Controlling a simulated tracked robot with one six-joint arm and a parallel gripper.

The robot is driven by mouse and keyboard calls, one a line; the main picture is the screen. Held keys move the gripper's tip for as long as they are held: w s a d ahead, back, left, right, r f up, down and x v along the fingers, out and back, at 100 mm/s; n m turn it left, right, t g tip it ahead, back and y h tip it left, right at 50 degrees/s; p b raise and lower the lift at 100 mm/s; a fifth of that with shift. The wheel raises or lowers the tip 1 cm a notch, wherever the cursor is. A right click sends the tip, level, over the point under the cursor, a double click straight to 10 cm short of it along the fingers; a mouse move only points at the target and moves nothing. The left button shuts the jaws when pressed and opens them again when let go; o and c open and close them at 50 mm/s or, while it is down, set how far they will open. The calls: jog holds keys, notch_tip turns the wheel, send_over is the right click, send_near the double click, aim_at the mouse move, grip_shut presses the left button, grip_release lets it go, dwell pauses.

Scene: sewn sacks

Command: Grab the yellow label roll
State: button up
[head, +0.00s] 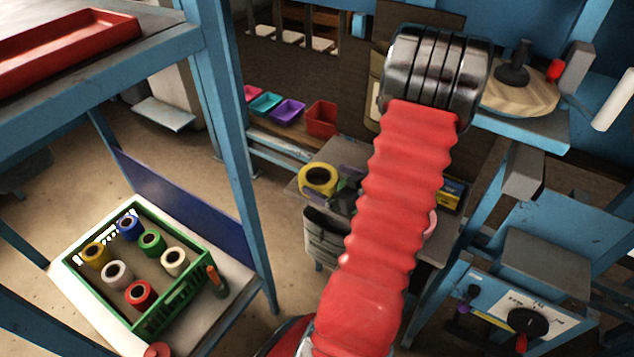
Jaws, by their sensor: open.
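A yellow roll (94,256) stands in the back left part of a green crate (190,297) at the lower left. Blue (129,227), green (152,242), cream (174,262), white (117,275) and red (139,294) rolls stand in the same crate. A larger yellow ring-shaped roll (318,180) lies on a grey bench near the middle; I cannot tell which kind of roll it is. My red bellows-covered arm reaches up through the right of centre, away from the crate, to a metal joint. My gripper's fingers do not show.
The crate sits on a pale low table (205,318), beside a blue post (228,140). A shelf with a red tray (65,45) overhangs the upper left. Small coloured bins (288,111) stand at the back. Blue framework and machinery crowd the right.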

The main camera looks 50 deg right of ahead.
aim_at(311, 173)
jog(key=shift+w, duration=0.15)
jog(key=shift+x, duration=2.6)
jog(key=shift+f, duration=0.2)
jog(key=shift+c, duration=0.6)
jog(key=c, duration=0.8)
